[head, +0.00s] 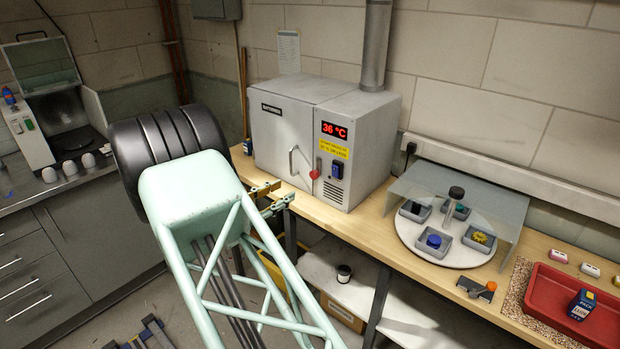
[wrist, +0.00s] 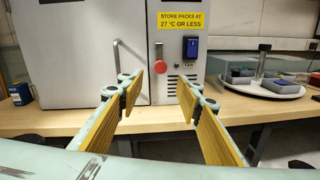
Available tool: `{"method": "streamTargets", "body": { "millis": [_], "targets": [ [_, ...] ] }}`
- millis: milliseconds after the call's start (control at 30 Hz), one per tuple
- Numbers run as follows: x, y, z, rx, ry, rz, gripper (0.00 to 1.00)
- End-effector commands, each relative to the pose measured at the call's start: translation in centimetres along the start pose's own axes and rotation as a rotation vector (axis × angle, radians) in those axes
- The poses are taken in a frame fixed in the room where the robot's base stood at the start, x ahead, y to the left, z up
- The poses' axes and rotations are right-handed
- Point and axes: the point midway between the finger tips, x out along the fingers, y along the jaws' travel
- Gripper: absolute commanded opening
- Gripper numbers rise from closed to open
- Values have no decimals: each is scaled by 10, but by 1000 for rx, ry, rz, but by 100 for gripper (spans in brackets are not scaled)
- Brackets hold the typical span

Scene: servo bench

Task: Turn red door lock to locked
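The red door lock (head: 314,174) is a round red knob on the front of the grey cabinet (head: 279,151), right of the door handle (head: 291,160). In the wrist view the red lock (wrist: 161,67) shows between and beyond my fingers, below a yellow label. A short grey bar shows above the knob in the head view. The cabinet door looks closed. My gripper (head: 270,198) is in front of the cabinet, around the bench's front edge. In the wrist view my gripper (wrist: 158,88) is open and empty, its yellow-padded fingers apart and short of the lock.
The cabinet display (head: 334,130) reads 36 °C. A blue fan switch (head: 337,169) sits right of the lock. A round white turntable (head: 410,233) with small grey bins under a clear cover stands to the right. A red tray (head: 555,300) lies farther right. The wooden bench (head: 375,235) between is clear.

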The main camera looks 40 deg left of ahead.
Motion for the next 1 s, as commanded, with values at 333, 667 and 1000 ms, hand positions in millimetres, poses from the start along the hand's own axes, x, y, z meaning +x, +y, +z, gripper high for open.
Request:
{"method": "streamTargets", "body": {
  "millis": [333, 667, 1000],
  "targets": [
    [35, -1, 0, 1, 0, -2, 32],
    [79, -1, 0, 1, -1, -2, 32],
    [118, -1, 0, 0, 0, -1, 32]
  ]
}}
